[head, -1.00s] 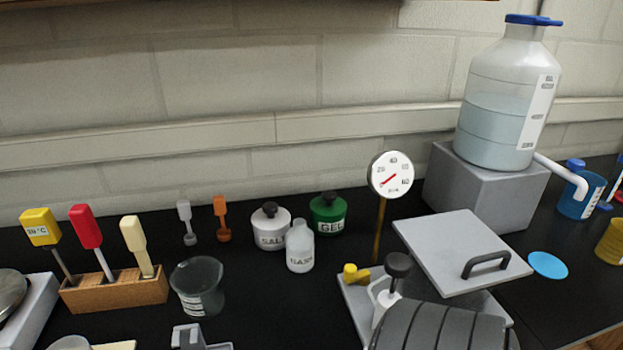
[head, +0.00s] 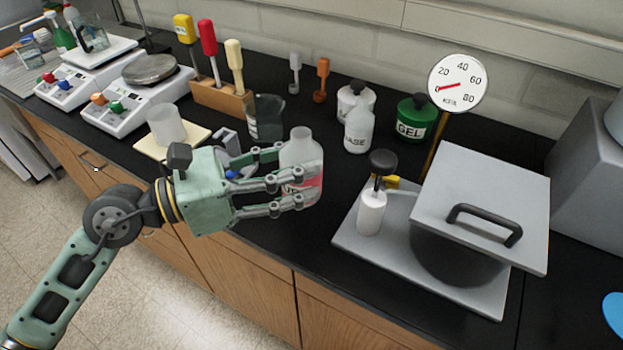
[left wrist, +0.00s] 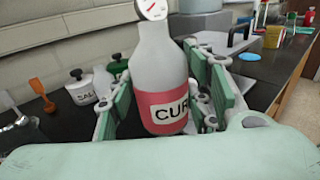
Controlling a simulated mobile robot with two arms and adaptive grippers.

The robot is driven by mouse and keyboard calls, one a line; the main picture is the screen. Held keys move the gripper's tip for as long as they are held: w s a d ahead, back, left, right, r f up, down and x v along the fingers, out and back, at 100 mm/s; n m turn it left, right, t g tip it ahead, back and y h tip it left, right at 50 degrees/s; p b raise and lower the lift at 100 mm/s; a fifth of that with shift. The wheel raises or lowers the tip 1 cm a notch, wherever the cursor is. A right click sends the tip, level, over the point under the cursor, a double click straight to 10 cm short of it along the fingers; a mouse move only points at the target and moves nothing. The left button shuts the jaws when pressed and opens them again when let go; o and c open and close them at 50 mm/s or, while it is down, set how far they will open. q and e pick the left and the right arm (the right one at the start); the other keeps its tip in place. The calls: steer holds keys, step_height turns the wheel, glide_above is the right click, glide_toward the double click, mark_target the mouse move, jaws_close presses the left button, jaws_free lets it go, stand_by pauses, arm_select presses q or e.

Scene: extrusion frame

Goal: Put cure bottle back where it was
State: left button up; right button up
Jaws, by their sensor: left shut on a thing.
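The cure bottle (head: 301,158) is a translucent white bottle with a red band. In the left wrist view the bottle (left wrist: 158,75) is upright and its label reads "CUR", the rest hidden. My left gripper (head: 290,180) is shut on the bottle, its fingers on either side of the body. In the head view it holds the bottle over the front part of the black bench; I cannot tell whether the base touches the bench. A similar white bottle labelled "BASE" (head: 359,130) stands behind it to the right. My right gripper is not in view.
A dark beaker (head: 266,118) stands just behind my gripper. A pump bottle (head: 371,212) and a lidded pot (head: 458,245) stand on a grey plate to the right. Salt (head: 355,95) and gel (head: 414,122) jars stand behind. Black bench shows bare between bottle and plate.

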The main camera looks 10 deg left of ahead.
arm_select(q)
steer(key=shift+w+a+f, duration=0.45)
steer(key=shift+w+a, duration=0.05)
steer(key=shift+w, duration=0.25)
steer(key=w+a+f, duration=0.1)
steer(key=w+f, duration=0.1)
steer(key=f, duration=0.1)
steer(key=w+a+f, duration=0.2)
steer(key=w+f, duration=0.1)
steer(key=w+a+f+p, duration=0.1)
steer(key=w+a+f, duration=0.1)
steer(key=shift+w+a+f, duration=0.2)
steer(key=shift+a+f, duration=0.05)
steer(key=shift+f, duration=0.6)
steer(key=o, duration=1.2)
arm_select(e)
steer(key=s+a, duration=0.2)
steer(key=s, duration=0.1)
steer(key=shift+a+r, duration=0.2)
